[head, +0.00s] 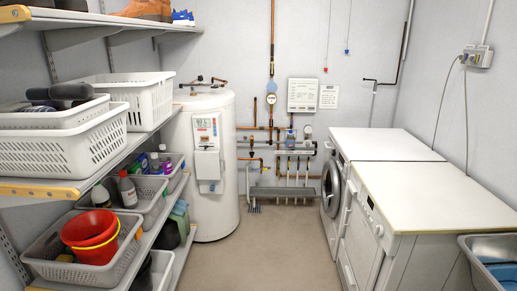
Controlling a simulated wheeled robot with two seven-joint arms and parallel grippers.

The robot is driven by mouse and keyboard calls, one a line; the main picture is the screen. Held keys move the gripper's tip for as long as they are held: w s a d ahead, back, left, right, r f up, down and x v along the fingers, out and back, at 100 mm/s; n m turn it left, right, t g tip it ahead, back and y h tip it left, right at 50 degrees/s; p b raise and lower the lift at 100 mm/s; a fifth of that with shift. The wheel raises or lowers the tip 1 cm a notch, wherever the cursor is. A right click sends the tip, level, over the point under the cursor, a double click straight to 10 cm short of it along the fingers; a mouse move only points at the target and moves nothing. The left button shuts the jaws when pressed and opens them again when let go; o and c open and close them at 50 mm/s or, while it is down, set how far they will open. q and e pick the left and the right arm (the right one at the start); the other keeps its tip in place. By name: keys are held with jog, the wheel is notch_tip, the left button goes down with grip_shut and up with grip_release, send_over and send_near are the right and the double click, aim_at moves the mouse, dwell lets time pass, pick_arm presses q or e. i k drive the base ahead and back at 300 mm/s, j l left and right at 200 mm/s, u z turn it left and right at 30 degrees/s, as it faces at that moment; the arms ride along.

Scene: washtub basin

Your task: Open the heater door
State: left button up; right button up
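The heater (222,215) is a tall white cylinder standing on the floor, left of centre against the back wall. On its front is a box with a labelled upper panel (206,130) and a plain white lower cover (208,166). The cover appears closed, but it is small and its edges and any handle are hard to make out. Copper pipes come off the heater's top. Neither of my grippers is in view.
Shelves with white baskets (60,147) and a red bucket (92,236) line the left and partly cover the heater's left side. White machines (425,195) stand along the right, one with a round door. The floor (280,255) between is clear. Pipes run along the back wall.

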aim_at(208, 163)
jog(key=i+j+u, duration=0.1)
jog(key=i+u, duration=0.2)
jog(key=i, duration=0.35)
jog(key=i+u, duration=0.25)
jog(key=i, duration=0.45)
jog(key=i+l+u, duration=0.1)
jog(key=i+l, duration=0.85)
